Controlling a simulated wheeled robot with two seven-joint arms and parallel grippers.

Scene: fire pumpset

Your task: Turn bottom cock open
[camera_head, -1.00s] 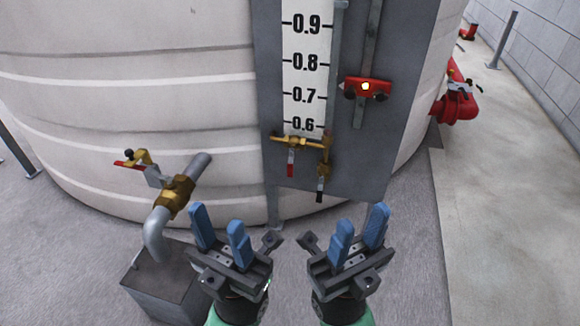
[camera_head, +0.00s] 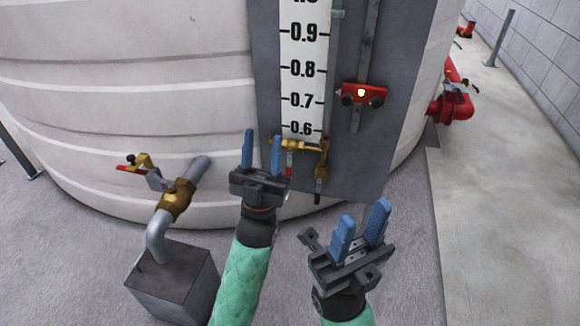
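The brass cock assembly (camera_head: 305,146) sits at the foot of the level gauge, on the grey panel. One cock has a red handle (camera_head: 289,170), now partly hidden behind my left gripper. The other, lower cock (camera_head: 320,172) has a dark handle (camera_head: 318,191) that points down. My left gripper (camera_head: 262,150) is raised in front of the panel, its blue fingers apart and empty, just left of the red handle. I cannot tell whether it touches anything. My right gripper (camera_head: 359,226) is lower and to the right, open and empty.
A large pale tank (camera_head: 120,70) fills the back left. A grey pipe with a brass valve (camera_head: 176,200) and red lever rises from a grey box (camera_head: 175,280) at left. A red slider (camera_head: 363,95) is on the panel.

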